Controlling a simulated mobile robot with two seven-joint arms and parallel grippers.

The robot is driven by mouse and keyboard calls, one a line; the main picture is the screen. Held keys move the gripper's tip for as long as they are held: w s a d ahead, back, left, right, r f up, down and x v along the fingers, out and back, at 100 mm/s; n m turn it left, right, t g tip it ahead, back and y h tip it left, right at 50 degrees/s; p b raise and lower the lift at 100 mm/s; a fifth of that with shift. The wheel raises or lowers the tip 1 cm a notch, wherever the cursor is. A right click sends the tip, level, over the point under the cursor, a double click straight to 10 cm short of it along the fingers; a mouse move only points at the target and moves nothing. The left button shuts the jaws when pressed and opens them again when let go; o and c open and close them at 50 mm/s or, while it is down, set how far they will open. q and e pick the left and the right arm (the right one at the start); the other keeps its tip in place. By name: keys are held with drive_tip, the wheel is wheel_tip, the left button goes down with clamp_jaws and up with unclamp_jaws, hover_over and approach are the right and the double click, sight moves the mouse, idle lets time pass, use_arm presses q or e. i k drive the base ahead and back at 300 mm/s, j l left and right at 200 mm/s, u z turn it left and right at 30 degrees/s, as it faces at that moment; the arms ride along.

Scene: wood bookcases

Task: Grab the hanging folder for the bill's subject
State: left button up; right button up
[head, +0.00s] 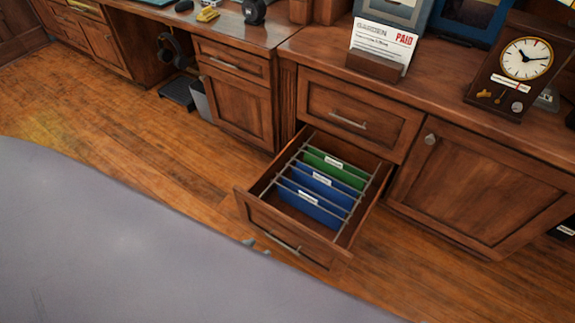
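The bill (383,43) stands upright in a wooden holder on the counter. It has a red "PAID" mark and a dark heading that looks like "GARDEN"; its smaller print is unreadable. The lower drawer (342,247) is pulled open. It holds a green hanging folder (338,171) at the back, a blue one (321,187) in the middle and another blue one (308,208) in front. Their white labels are too small to read. Only two small tips of my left gripper (257,247) show, apart, beside the drawer's lower front. My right gripper is not in view.
A clock (526,58) and picture frames stand on the counter (440,95). The upper drawer (359,113) and the cabinet door (481,188) are shut. Wood floor (120,135) is clear left of the open drawer. A grey surface fills the lower left.

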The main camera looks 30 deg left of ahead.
sight(331, 214)
drive_tip(key=k+l+u, duration=0.1)
drive_tip(key=k+u, duration=0.65)
drive_tip(key=i, duration=0.1)
